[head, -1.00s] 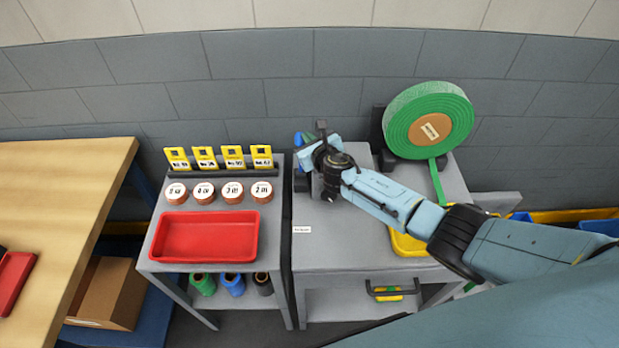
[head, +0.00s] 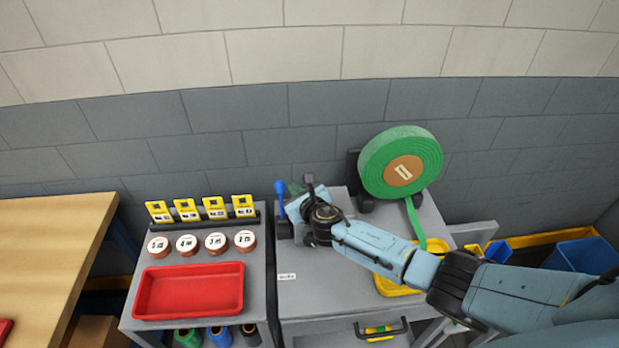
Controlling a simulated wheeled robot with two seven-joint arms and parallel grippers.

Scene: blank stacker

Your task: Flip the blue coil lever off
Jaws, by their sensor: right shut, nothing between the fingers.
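The blue coil lever (head: 281,193) stands upright on a dark base at the back left of the grey machine table (head: 330,297). My right arm comes in from the right, and my right gripper (head: 296,205) is beside the lever, just to its right. The gripper is shut and empty. Its fingertips are partly hidden by my own wrist, and I cannot tell whether they touch the lever. A large green coil (head: 400,165) stands at the back right of the same table, its strip hanging down. My left gripper is not in view.
A grey cart (head: 262,285) at the left holds a red tray (head: 188,290), several round labelled discs (head: 187,245) and several yellow tags (head: 214,207). A yellow tray (head: 392,287) lies under my right arm. A wooden table (head: 45,245) stands at far left.

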